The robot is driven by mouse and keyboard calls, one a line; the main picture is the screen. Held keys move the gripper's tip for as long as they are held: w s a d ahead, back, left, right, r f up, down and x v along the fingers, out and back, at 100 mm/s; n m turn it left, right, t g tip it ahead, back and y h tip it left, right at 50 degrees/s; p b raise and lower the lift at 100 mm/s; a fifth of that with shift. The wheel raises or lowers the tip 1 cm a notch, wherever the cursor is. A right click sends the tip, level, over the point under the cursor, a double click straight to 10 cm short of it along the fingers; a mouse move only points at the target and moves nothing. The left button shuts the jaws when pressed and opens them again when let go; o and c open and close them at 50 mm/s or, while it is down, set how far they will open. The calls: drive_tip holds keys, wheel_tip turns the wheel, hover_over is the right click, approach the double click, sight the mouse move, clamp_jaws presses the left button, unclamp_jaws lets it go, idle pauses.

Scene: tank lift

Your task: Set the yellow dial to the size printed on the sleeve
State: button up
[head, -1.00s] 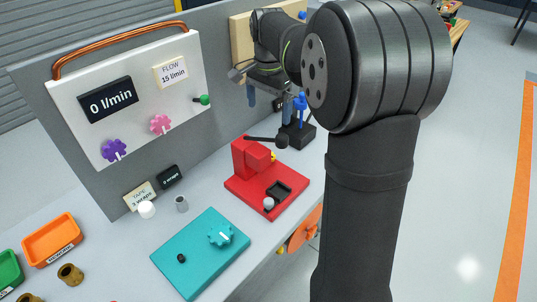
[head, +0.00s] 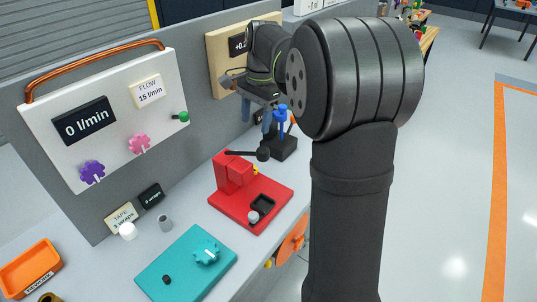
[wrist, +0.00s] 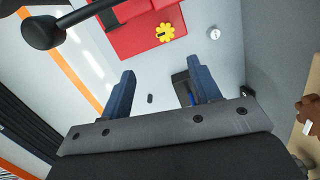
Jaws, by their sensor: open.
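The yellow dial (wrist: 165,32) is a small toothed knob with a dark mark, on the red fixture (wrist: 130,40) at the top of the wrist view. In the head view only a sliver of the dial (head: 255,170) shows behind the red block. A pale round thing (wrist: 213,33) with a dark mark lies beside the fixture in the wrist view. My gripper (wrist: 160,90) is open and empty, apart from the dial, above the table beyond the fixture.
A black lever with a ball end (wrist: 43,30) juts from the red fixture. A blue post (head: 283,122) on a black base (head: 281,148) stands close to my gripper. The grey wall panel carries a white flow board (head: 110,115). A teal plate (head: 185,265) lies at the front.

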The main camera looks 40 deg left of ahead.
drive_tip(key=w+d+f+m+g+y, duration=0.5)
drive_tip(key=w+d+m+y, duration=0.1)
drive_tip(key=w+d+m, duration=0.2)
drive_tip(key=x, duration=1.7)
drive_tip(key=shift+a+f, duration=0.1)
drive_tip(key=shift+f, duration=0.05)
drive_tip(key=c, duration=1)
drive_tip(key=shift+n, duration=0.3)
drive_tip(key=shift+w+a+n+g+h, duration=0.1)
drive_tip(key=shift+n+g+h, duration=0.45)
drive_tip(key=shift+n+h, duration=0.7)
drive_tip(key=shift+w+a+n+g+h, duration=0.15)
drive_tip(key=shift+n+g+h, duration=0.5)
drive_tip(key=shift+n, duration=1)
drive_tip(key=shift+s, duration=0.1)
